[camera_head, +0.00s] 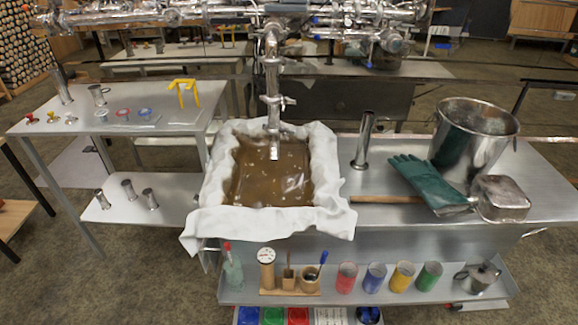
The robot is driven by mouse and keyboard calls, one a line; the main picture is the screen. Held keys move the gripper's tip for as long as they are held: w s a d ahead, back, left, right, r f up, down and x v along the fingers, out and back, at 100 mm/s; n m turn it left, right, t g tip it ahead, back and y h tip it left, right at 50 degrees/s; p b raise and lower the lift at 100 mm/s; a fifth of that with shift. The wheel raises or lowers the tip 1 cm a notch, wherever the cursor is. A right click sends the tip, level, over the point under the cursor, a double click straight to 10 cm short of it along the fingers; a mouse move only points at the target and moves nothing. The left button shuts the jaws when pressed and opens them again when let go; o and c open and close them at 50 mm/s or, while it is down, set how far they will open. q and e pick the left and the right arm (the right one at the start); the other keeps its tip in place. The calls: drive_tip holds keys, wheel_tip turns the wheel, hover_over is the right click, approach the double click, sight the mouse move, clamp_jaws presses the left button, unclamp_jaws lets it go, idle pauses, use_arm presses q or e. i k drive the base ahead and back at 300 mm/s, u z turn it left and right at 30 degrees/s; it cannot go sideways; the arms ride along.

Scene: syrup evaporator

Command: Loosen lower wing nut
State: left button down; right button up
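A shiny vertical steel pipe (272,80) comes down from the pipework at the top centre. Its open lower end hangs over the cloth-lined pan of brown liquid. A lower clamp (273,100) sits around the pipe, with a small metal piece that looks like a wing nut (289,101) sticking out on its right side. More clamp hardware sits higher on the pipe, near the horizontal pipes. The parts are too small and shiny to tell how tight the nut is. Neither of my grippers shows in the head view.
White cloth (326,165) drapes over the pan's rim. A steel bucket (474,135), green gloves (428,183) and a long-handled metal scoop (500,198) are on the right. A side table (140,95) with small fittings stands left. A lower front shelf (235,297) holds coloured cans.

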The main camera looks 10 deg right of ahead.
sight(284, 132)
drive_tip(key=z, duration=0.6)
drive_tip(key=k, duration=0.25)
drive_tip(key=u, duration=1.9)
drive_tip(key=i, duration=0.85)
drive_tip(key=z, duration=0.65)
drive_tip(key=i, duration=0.5)
drive_tip(key=z, duration=0.6)
